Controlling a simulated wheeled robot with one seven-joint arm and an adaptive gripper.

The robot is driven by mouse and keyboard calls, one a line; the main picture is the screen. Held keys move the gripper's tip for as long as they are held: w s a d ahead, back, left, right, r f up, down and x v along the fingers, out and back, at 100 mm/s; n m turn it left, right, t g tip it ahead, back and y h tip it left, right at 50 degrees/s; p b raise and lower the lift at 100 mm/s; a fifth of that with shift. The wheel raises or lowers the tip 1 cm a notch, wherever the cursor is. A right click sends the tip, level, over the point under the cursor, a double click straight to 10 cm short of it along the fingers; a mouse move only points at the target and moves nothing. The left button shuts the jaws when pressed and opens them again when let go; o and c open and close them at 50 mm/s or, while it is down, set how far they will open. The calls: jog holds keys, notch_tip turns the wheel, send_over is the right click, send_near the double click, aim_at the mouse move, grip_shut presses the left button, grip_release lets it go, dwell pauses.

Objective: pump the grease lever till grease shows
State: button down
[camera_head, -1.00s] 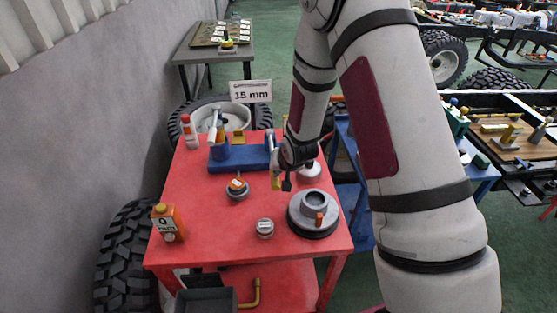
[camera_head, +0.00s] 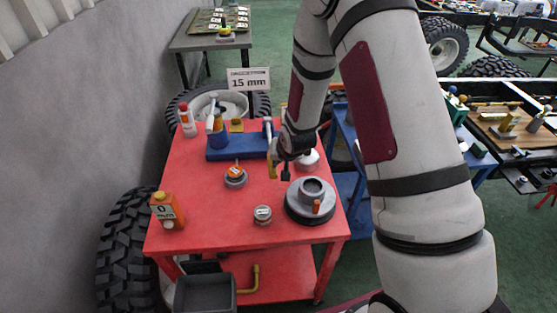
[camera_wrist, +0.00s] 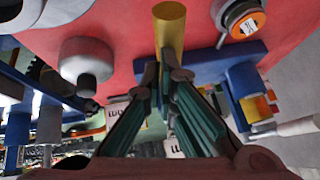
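The grease pump has a blue base (camera_head: 222,152) on the red table, with a blue cup-like body (camera_head: 216,138) at its left end. A grey upright stands at its right end. A yellow lever handle (camera_head: 271,166) hangs toward the table's front; it also shows as a yellow cylinder in the wrist view (camera_wrist: 169,25). My gripper (camera_head: 286,172) is right beside the handle. In the wrist view its fingertips (camera_wrist: 165,78) are close together at the handle's near end. I cannot tell whether they clasp it. No grease is distinguishable.
The red table (camera_head: 195,205) also holds a grey round hub (camera_head: 311,205), an orange-topped puck (camera_head: 235,177), a small tin (camera_head: 262,214), an orange bottle (camera_head: 167,210) and a white bottle (camera_head: 188,120). A "15 mm" sign (camera_head: 249,80) stands behind.

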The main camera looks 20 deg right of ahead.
jog(key=s+f+v, duration=0.1)
jog(key=v, duration=1.1)
jog(key=shift+s, duration=0.2)
jog(key=shift+a+r, duration=0.1)
jog(key=shift+a, duration=0.05)
jog(key=s+r+n, duration=0.1)
jog(key=s+r, duration=0.6)
jog(key=r, duration=0.4)
jog(key=s+r+n, duration=0.1)
jog(key=s+r, duration=0.7)
jog(key=r, duration=0.3)
jog(key=s+r+n+g, duration=0.1)
jog(key=s+r, duration=0.3)
jog(key=s, duration=0.6)
jog(key=shift+s+d, duration=0.3)
jog(key=shift+d, duration=0.1)
